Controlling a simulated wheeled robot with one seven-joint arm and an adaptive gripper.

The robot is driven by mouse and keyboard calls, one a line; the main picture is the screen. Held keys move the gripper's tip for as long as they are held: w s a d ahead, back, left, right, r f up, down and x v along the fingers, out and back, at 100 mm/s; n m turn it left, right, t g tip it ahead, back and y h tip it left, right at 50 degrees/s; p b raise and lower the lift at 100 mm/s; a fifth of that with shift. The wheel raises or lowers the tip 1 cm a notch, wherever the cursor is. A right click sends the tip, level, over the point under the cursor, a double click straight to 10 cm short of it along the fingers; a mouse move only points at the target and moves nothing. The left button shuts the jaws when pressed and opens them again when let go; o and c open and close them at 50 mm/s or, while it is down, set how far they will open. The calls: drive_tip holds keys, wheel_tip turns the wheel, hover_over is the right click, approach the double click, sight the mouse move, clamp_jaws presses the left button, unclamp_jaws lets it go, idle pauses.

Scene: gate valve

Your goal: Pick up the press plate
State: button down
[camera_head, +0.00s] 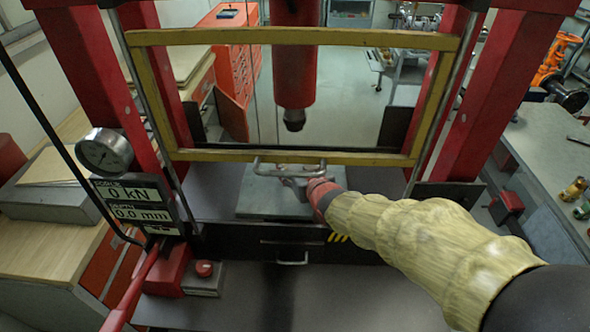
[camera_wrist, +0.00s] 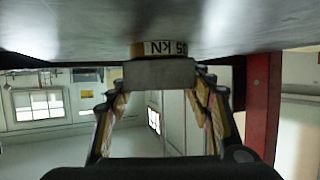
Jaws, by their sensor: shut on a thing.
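The press plate (camera_head: 265,203) is a flat grey metal plate on the dark bed of the press, under the red ram. My gripper (camera_head: 293,182) reaches in from the right, low over the plate. In the wrist view my gripper (camera_wrist: 160,78) has its two fingers on either side of a small grey block, shut on it. The block stands against a broad grey metal surface, apparently the press plate (camera_wrist: 160,28), and bears a label with upside-down "kN" lettering. I cannot tell whether the plate is lifted off the bed. The fingertips are partly hidden in the head view.
The red ram (camera_head: 294,70) hangs above the plate. Red press columns (camera_head: 462,95) stand at both sides. A gauge (camera_head: 104,152) and a display reading 0 kN (camera_head: 132,203) are at the left.

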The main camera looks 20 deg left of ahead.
drive_tip(key=shift+r, duration=0.35)
